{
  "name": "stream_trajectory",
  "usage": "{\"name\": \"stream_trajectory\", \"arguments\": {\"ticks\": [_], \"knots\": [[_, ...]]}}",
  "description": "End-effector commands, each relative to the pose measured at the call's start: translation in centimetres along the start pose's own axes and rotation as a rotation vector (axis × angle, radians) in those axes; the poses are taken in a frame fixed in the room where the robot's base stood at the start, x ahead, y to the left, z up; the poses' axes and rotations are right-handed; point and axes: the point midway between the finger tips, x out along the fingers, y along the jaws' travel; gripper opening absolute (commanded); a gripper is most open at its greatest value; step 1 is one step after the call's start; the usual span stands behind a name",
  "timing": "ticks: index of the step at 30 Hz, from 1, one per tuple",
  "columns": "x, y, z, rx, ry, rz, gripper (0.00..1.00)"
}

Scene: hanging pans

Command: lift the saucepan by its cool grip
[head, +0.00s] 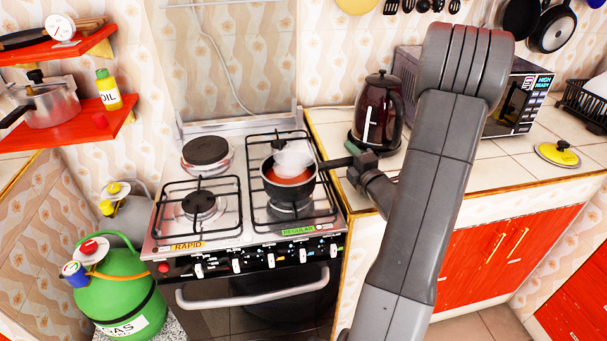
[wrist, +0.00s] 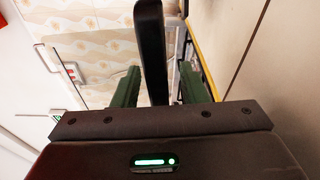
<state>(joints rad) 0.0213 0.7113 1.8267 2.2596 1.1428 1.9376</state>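The saucepan (head: 289,188) is a small dark pan with red-orange contents and whitish steam above it. It sits on the front right burner of the stove. Its black handle (head: 331,163) points right, towards my gripper (head: 355,160). In the wrist view the handle (wrist: 150,40) runs between the two green fingers of my gripper (wrist: 159,78). The fingers stand apart, with a gap beside the handle, clearest on the right. The gripper's fingertips are small and hard to make out in the head view.
The stove (head: 246,232) has several burners under black grates. A dark red kettle (head: 379,108) stands on the counter (head: 450,172) close behind my gripper. A microwave (head: 516,98) and a yellow-knobbed lid (head: 557,153) are farther right. A green gas cylinder (head: 118,285) stands at left.

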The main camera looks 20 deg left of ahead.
Motion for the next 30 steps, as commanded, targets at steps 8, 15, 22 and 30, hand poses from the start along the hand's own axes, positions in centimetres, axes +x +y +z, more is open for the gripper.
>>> {"name": "stream_trajectory", "arguments": {"ticks": [8,15,22,30], "knots": [[0.00,-0.03,0.02,0.001,-0.001,0.000,0.23],[-0.02,-0.04,0.02,0.001,-0.001,-0.001,0.00],[-0.01,0.07,0.05,0.002,-0.001,0.002,0.00],[0.00,0.67,0.11,0.001,-0.002,0.002,0.00]]}}
